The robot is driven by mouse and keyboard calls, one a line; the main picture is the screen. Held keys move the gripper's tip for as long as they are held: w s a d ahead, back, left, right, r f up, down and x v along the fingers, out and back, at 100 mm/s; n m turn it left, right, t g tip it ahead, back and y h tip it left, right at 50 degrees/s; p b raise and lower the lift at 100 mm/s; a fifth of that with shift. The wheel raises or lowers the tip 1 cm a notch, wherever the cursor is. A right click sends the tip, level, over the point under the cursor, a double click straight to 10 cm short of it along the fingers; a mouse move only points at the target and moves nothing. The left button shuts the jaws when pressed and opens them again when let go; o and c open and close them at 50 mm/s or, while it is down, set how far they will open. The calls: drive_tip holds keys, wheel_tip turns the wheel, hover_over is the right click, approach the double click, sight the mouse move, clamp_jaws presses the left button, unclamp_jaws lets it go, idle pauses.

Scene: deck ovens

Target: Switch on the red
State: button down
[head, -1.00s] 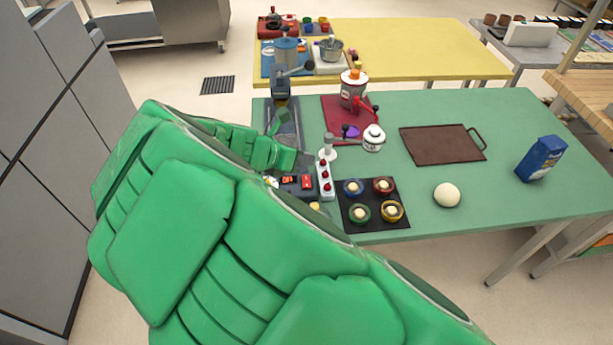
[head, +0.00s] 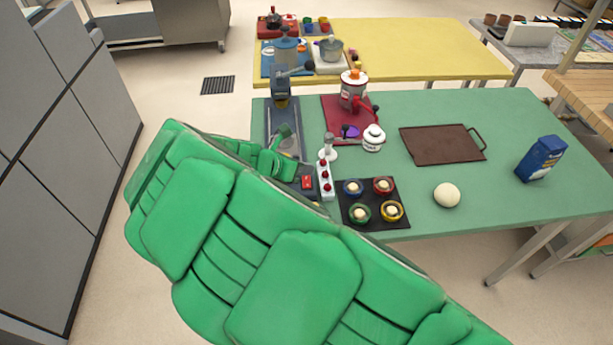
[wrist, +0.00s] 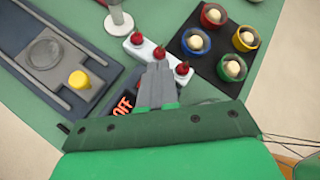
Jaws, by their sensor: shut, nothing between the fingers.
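A dark switch box with a red switch (head: 307,182) stands near the front left edge of the green table. In the wrist view, part of a dark panel shows with a glowing orange-red "OFF" label (wrist: 122,106). My gripper (wrist: 157,72) is shut and empty, its fingers over the panel just right of that label and covering part of it. I cannot tell whether the fingertips touch the panel. In the head view my green arm hides the left part of the box and the fingertips.
A white strip with red knobs (head: 325,190) stands right beside the box. A black mat (head: 374,204) with several coloured cups lies further right. A dark appliance (head: 283,122) stands behind my arm. A dough ball (head: 446,195) and a brown tray (head: 441,146) lie right; bare table surrounds them.

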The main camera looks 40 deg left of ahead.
sight(303, 181)
drive_tip(key=shift+w+a+f, duration=0.15)
drive_tip(key=shift+a+f, duration=0.05)
drive_tip(key=shift+f, duration=0.35)
drive_tip(key=shift+w+a+f, duration=0.15)
drive_tip(key=shift+f, duration=0.35)
drive_tip(key=shift+w+a+f, duration=0.15)
drive_tip(key=shift+w+f, duration=0.05)
drive_tip(key=shift+f, duration=0.5)
idle(2.2)
drive_tip(key=shift+r, duration=0.1)
drive_tip(key=shift+s+d+r, duration=0.2)
drive_tip(key=shift+s+r, duration=0.05)
drive_tip(key=shift+r, duration=0.4)
drive_tip(key=shift+r, duration=0.1)
drive_tip(key=shift+s+d+r, duration=0.2)
drive_tip(key=shift+r, duration=0.55)
drive_tip(key=shift+s+d+r, duration=0.2)
drive_tip(key=shift+r, duration=0.55)
drive_tip(key=shift+s+d+r, duration=0.2)
drive_tip(key=shift+r, duration=0.55)
